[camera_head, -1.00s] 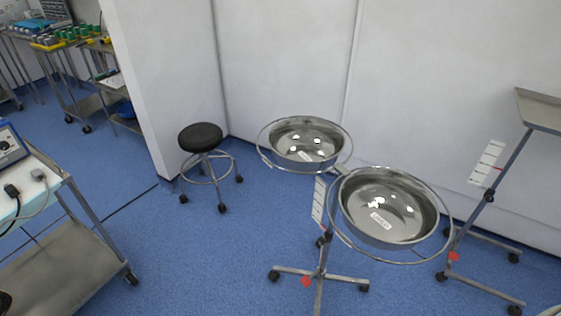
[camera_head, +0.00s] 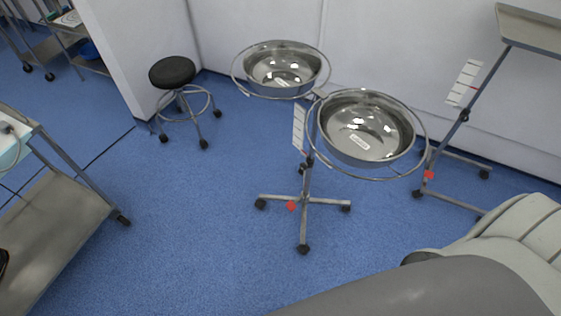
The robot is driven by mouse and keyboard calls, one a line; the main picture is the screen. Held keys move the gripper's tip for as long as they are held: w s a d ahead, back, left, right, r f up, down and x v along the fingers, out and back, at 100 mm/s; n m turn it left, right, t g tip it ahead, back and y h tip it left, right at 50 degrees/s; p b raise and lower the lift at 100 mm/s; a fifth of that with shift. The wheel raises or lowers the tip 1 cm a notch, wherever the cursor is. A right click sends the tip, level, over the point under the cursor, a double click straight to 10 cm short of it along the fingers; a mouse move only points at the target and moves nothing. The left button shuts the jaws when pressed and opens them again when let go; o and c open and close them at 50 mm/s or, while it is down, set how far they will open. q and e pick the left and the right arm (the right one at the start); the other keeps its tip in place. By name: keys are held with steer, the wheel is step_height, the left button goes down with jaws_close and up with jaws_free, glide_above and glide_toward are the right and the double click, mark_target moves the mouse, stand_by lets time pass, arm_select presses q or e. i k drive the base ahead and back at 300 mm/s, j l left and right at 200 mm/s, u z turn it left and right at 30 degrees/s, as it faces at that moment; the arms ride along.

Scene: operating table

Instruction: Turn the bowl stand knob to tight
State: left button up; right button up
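The bowl stand (camera_head: 304,212) stands on the blue floor on a cross-shaped wheeled base. It carries two shiny steel bowls in rings, a nearer right bowl (camera_head: 366,130) and a farther left bowl (camera_head: 280,72). A small dark knob (camera_head: 309,162) shows on its post, under the ring of the nearer bowl and below a white scale label (camera_head: 299,128). The knob is too small to tell how tight it is. A red tag (camera_head: 291,206) is low at the base. Neither of my grippers is in view.
A black stool (camera_head: 172,71) stands left of the bowl stand. A tray stand (camera_head: 529,31) is at the right, near the white wall. A metal cart (camera_head: 62,218) is at the left.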

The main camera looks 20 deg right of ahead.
mark_target(303, 166)
steer(key=z, duration=1)
steer(key=i+j+z, duration=0.1)
steer(key=j, duration=0.25)
steer(key=i+j+z, duration=0.1)
steer(key=j, duration=0.25)
steer(key=i+j, duration=0.15)
steer(key=j, duration=0.25)
steer(key=i+j+z, duration=0.15)
steer(key=j, duration=0.2)
steer(key=i+j+z, duration=0.1)
steer(key=j, duration=0.25)
